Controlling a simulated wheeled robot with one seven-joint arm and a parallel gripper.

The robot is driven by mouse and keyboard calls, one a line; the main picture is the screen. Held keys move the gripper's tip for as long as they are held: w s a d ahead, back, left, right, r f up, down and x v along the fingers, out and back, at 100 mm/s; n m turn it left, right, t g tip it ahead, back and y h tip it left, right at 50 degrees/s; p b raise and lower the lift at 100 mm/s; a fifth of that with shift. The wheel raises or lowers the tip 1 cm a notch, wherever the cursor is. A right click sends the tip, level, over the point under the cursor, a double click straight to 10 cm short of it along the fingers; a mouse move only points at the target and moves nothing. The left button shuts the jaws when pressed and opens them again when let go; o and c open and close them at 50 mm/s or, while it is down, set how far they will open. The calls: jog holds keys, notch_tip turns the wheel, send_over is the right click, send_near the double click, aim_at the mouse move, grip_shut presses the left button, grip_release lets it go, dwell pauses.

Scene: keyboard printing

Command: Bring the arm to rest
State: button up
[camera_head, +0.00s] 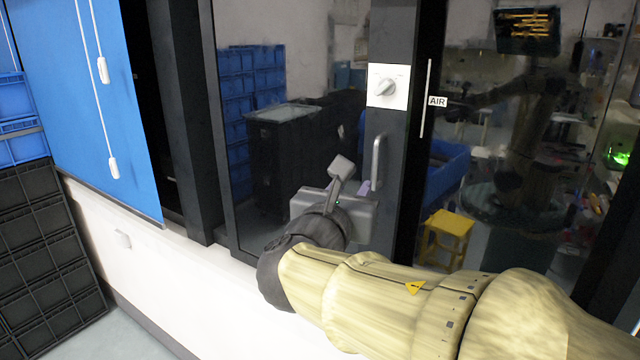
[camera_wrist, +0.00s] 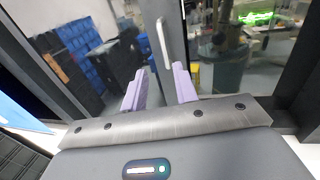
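My arm (camera_head: 390,295) reaches in from the lower right and ends in front of a dark-framed glass door. My gripper (camera_wrist: 159,77) shows two pale purple fingers in the wrist view. They stand apart with nothing between them. In the head view my gripper (camera_head: 362,187) is seen from behind, and its fingers are mostly hidden by its own body. A pale vertical door handle (camera_head: 376,160) is close beyond it; in the wrist view the handle (camera_wrist: 164,42) lies beyond the fingers, and they are not closed around it.
A white switch panel with a knob (camera_head: 387,86) is on the door frame above the handle. A blue blind (camera_head: 95,100) and stacked black crates (camera_head: 45,255) are at left. Blue crates and a yellow stool (camera_head: 447,238) show through or in the glass. A white wall ledge (camera_head: 170,270) runs below.

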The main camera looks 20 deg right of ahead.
jog(key=s+f+m+g+y+b, duration=0.25)
jog(key=f+m+g, duration=0.2)
jog(key=f, duration=0.75)
jog(key=s+f+m+g+y+b, duration=0.1)
jog(key=f+m+g+y, duration=0.35)
jog(key=f, duration=0.85)
jog(key=s+a+f+m+g+y+b, duration=0.1)
jog(key=s+a+f+m+y+b, duration=0.1)
jog(key=f+m, duration=0.6)
jog(key=s+a+f+m+g+y+b, duration=0.1)
jog(key=s+a+f+m+y+b, duration=0.1)
jog(key=a+f+m, duration=0.3)
notch_tip(320, 180, down, 4)
jog(key=m, duration=0.5)
jog(key=shift+s+m+y, duration=0.15)
jog(key=shift+m+y, duration=0.25)
jog(key=shift+a+r, duration=0.1)
